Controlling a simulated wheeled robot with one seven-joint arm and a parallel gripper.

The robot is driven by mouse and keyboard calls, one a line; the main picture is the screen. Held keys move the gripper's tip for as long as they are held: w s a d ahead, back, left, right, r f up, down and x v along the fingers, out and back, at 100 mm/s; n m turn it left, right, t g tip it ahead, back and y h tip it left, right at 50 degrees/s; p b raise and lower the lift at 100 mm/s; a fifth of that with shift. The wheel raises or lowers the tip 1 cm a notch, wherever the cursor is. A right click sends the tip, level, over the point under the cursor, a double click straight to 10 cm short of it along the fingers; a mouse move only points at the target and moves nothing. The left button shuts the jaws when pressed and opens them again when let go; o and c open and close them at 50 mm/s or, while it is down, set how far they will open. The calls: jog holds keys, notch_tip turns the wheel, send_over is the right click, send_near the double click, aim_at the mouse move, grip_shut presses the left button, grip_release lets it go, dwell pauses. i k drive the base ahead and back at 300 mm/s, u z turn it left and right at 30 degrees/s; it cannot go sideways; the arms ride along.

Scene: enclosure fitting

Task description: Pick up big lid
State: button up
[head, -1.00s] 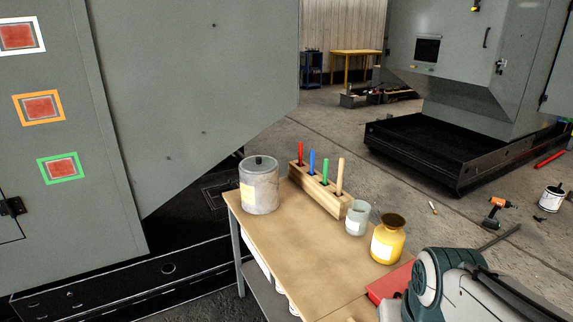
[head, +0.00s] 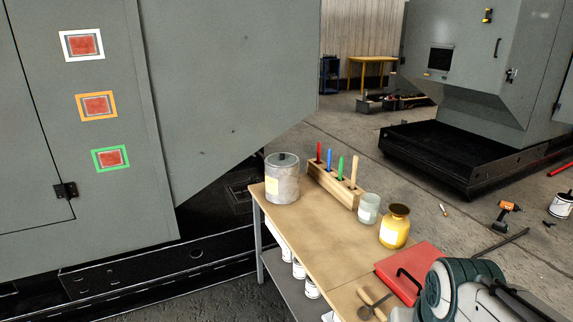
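A large grey canister (head: 283,186) stands upright at the far left corner of the workbench. A round lid (head: 282,160) with a small dark knob sits on its top. A flat red piece (head: 424,256) with a black handle lies near the right end of the bench; I cannot tell whether it is a lid. My arm shows at the lower right, partly covering the red piece. My gripper is out of view, so its state is hidden.
A wooden rack (head: 333,186) of coloured sticks, a glass jar (head: 369,208) and a yellow jar (head: 395,226) line the bench's back edge. The bench top (head: 310,235) is bare in the middle. A grey cabinet (head: 100,200) with coloured frames stands left.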

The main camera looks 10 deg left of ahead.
aim_at(281, 160)
jog(key=u, duration=1.3)
jog(key=i, duration=3)
jog(key=z, duration=2.9)
